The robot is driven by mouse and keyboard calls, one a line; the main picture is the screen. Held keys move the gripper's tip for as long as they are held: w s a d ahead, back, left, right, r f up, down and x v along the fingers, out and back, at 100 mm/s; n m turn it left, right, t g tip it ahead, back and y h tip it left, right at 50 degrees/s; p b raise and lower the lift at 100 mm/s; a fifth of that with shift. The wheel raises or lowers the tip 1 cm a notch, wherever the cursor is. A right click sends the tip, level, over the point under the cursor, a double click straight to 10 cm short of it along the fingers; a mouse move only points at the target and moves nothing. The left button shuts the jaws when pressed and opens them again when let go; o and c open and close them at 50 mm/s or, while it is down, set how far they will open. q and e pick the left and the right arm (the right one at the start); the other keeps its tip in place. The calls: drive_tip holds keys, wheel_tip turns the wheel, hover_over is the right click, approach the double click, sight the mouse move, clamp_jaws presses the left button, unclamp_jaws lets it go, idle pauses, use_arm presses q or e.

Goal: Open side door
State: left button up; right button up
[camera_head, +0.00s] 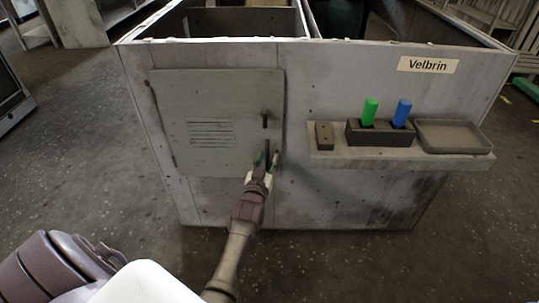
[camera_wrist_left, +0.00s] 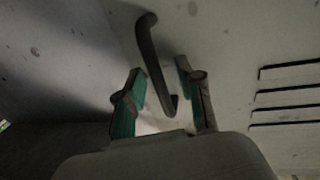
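The side door (camera_head: 210,110) is a grey-green panel with louvre slots on the front of the housing. It looks closed against the wall. A dark bar handle (camera_head: 267,148) sits near its lower right edge, and it also shows in the left wrist view (camera_wrist_left: 150,50). My left gripper (camera_head: 265,164) is at the handle. In the left wrist view my left gripper (camera_wrist_left: 160,78) is open, its green-padded fingers on either side of the handle's bent end, with visible gaps. Contact cannot be told. My right gripper is not in view.
To the right, a ledge (camera_head: 400,162) juts from the housing (camera_head: 325,90), carrying a small block, a holder with green and blue sticks, and a tray (camera_head: 453,135). The floor (camera_head: 75,150) left of the housing is clear.

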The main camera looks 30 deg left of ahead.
use_arm(q)
drive_tip(key=shift+r, duration=0.1)
clamp_jaws()
idle(0.5)
